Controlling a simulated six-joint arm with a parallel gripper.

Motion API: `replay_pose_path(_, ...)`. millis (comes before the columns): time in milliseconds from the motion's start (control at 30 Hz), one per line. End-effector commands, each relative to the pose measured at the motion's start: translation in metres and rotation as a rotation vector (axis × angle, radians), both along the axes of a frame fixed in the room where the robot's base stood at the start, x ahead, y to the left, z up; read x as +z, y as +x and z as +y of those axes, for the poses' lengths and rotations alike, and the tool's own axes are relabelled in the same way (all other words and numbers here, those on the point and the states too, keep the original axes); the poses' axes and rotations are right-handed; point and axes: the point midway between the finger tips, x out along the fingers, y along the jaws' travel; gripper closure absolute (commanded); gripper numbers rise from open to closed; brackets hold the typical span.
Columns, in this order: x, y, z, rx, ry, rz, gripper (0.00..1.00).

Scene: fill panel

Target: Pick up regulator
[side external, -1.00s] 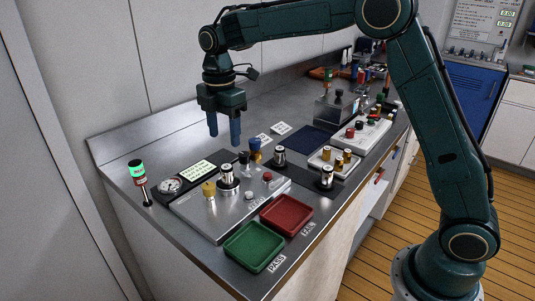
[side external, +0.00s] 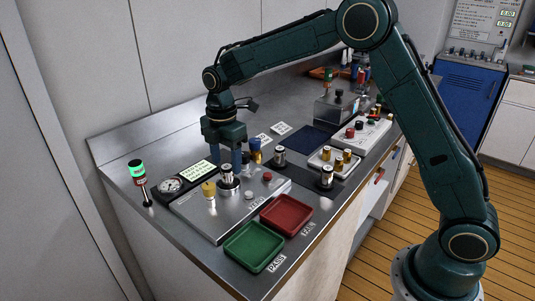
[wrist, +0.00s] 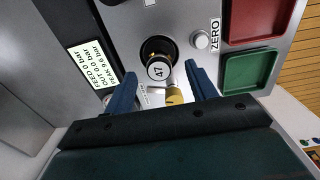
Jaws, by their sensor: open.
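A silver-and-black cylindrical regulator (side external: 228,175) stands upright on the metal panel (side external: 245,214). In the wrist view its top (wrist: 158,70) reads "47". My gripper (side external: 226,170) is open, pointing down, with its fingers close to this regulator; in the wrist view the fingertips (wrist: 162,78) are to either side of its line. I cannot tell whether they touch it. Two similar cylinders stand further right, one behind the panel (side external: 280,156) and one on a dark base (side external: 327,177).
Green (side external: 255,247) and red (side external: 287,215) trays lie in front. A gauge (side external: 171,184), display (side external: 197,174) and green-lit lamp (side external: 137,172) are at left.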

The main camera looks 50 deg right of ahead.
Motion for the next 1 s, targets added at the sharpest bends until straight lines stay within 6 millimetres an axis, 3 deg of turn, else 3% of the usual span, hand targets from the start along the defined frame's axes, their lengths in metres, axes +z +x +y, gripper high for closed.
replay_pose_path(300,-0.03,0.001,-0.001,0.0,0.0,0.001,0.44)
replay_pose_path(833,-0.031,0.001,0.0,0.0,0.0,0.0,0.44)
replay_pose_path(1000,-0.031,0.001,0.0,0.0,0.0,0.0,0.77)
